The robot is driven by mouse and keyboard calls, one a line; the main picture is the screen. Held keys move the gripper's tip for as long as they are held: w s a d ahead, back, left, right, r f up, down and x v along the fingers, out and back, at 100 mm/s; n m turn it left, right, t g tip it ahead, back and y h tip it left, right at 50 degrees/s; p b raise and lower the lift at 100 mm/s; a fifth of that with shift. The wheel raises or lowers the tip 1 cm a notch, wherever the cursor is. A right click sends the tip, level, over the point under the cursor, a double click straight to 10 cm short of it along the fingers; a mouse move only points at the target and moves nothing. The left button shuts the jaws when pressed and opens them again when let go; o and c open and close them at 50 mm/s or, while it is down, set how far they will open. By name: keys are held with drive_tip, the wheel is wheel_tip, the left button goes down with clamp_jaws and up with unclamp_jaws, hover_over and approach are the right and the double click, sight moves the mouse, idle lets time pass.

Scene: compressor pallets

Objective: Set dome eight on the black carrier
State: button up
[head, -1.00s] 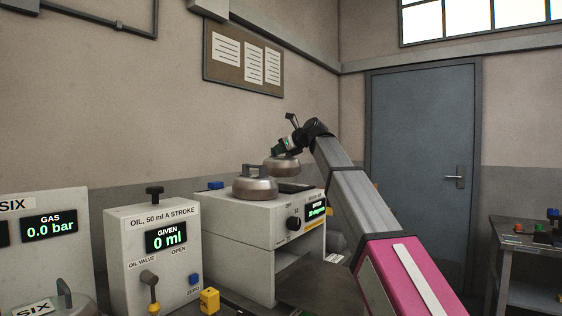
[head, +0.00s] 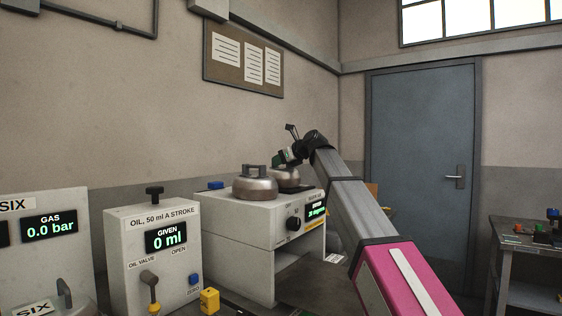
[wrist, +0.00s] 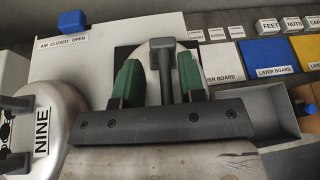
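A metal dome (head: 287,175) sits on the white machine (head: 262,222), under my gripper (head: 286,157). Its grey handle (wrist: 162,72) stands between my green fingers in the wrist view, with narrow gaps beside it, so my gripper looks open around it. A black square plate (wrist: 124,58) shows beneath this dome. Its number is not visible, so I cannot confirm that it is dome eight. A second dome (head: 255,189) stands beside it on the machine; the wrist view shows it labelled NINE (wrist: 42,132). I cannot tell a black carrier apart from the black plate.
An oil station (head: 155,250) reading 0 ml and a gas station (head: 50,225) reading 0.0 bar stand at left. A side table (head: 525,240) stands at right.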

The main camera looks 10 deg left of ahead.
drive_tip(key=v, duration=1.2)
